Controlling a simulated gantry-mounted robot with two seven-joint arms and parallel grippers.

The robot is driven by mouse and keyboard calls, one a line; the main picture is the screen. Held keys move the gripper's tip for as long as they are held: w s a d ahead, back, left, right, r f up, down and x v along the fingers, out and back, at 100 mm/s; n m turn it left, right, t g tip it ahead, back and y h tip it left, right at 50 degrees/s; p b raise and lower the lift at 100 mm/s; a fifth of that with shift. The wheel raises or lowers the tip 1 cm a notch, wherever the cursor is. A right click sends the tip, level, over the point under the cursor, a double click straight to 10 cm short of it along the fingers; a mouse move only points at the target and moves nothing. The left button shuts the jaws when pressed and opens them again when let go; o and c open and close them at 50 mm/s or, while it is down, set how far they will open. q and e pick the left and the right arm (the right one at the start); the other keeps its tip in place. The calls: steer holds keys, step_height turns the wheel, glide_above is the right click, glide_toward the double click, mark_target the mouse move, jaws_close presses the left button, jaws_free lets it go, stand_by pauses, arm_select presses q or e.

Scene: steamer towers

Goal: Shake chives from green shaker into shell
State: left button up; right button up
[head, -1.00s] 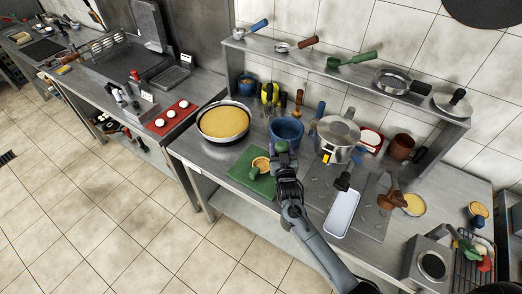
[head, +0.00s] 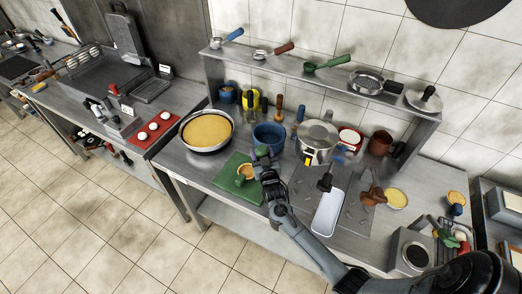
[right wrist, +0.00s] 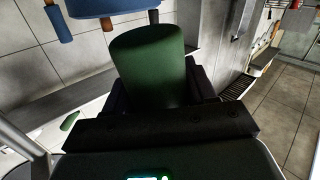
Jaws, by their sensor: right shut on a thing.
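My right gripper (head: 265,160) is shut on a green shaker. In the right wrist view the green shaker (right wrist: 148,65) stands up between the jaws as a dark green cylinder. In the head view the gripper mostly hides it, and its contents do not show. A small tan shell (head: 246,171) sits on a green board (head: 222,176) at the front of the counter. A green-handled item (head: 239,181) lies against the shell. The gripper is just right of the shell, above the counter, in front of the blue pot. My left gripper is not in view.
A blue pot (head: 269,137) stands behind the gripper, and a steel pot (head: 317,142) to its right. A wide pan (head: 206,132) with yellow filling is left of the board. A white tray (head: 327,213) lies right of my arm. A shelf (head: 320,77) runs along the back.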

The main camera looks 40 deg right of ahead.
steer(key=n+p, duration=0.2)
steer(key=n, duration=0.1)
steer(key=n+g+p, duration=0.1)
steer(key=n+p, duration=0.1)
steer(key=n, duration=0.1)
steer(key=f+n+g+p, duration=0.1)
steer(key=n+p, duration=0.2)
steer(key=n, duration=0.1)
steer(key=shift+s+d+f, duration=0.1)
steer(key=shift+s+d, duration=0.05)
steer(key=shift+d, duration=0.1)
steer(key=n+p, duration=0.1)
steer(key=n, duration=0.2)
steer(key=shift+f+g+h, duration=0.2)
steer(key=shift+g+h, duration=0.2)
steer(key=shift+w+a+f+n, duration=0.25)
steer(key=shift+f+n, duration=0.2)
steer(key=shift+n, duration=0.45)
steer(key=shift+w+a+f+n+g+h+b, duration=0.2)
steer(key=shift+n+h+b, duration=0.1)
steer(key=shift+n, duration=0.25)
steer(key=shift+w+a+f+n+g+h+b, duration=0.1)
steer(key=shift+a+n+h+b, duration=0.15)
steer(key=shift+n, duration=0.3)
steer(key=shift+w+a+f+n, duration=0.15)
steer(key=shift+n, duration=0.85)
